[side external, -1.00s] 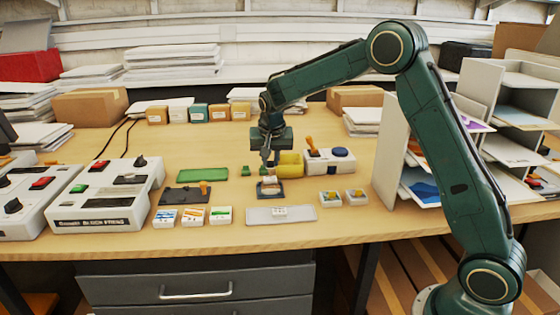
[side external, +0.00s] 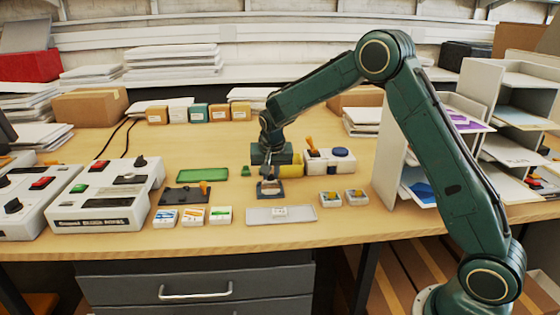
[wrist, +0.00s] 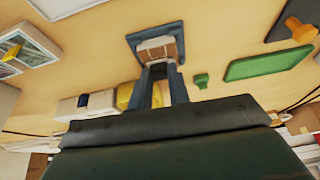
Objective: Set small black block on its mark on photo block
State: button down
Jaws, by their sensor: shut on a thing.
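My gripper (side external: 268,174) points down over the photo block and is shut on the small black block (wrist: 158,69), a small dark piece mostly hidden between the fingertips. The wrist view shows the fingers of my gripper (wrist: 160,68) at the near edge of the photo block. The photo block (wrist: 155,44) is a pale and brown block in a dark holder (wrist: 133,38). In the side view the holder (side external: 259,194) sits on the table near its front. The mark cannot be made out, and I cannot tell whether the black block touches the photo block.
A yellow roll (side external: 291,160) and a white unit with a blue knob (side external: 340,153) stand close behind. A grey plate (side external: 300,215) lies in front. A green mat (side external: 203,174) and a dark plate with an orange knob (side external: 178,196) lie left.

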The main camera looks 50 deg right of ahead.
jog(key=shift+f, duration=0.9)
jog(key=shift+f, duration=0.4)
dwell(1.5)
jog(key=c, duration=1.6)
grip_release()
jog(key=shift+r, duration=0.2)
jog(key=shift+r, duration=0.35)
jog(key=shift+r, duration=0.35)
jog(key=shift+r, duration=0.35)
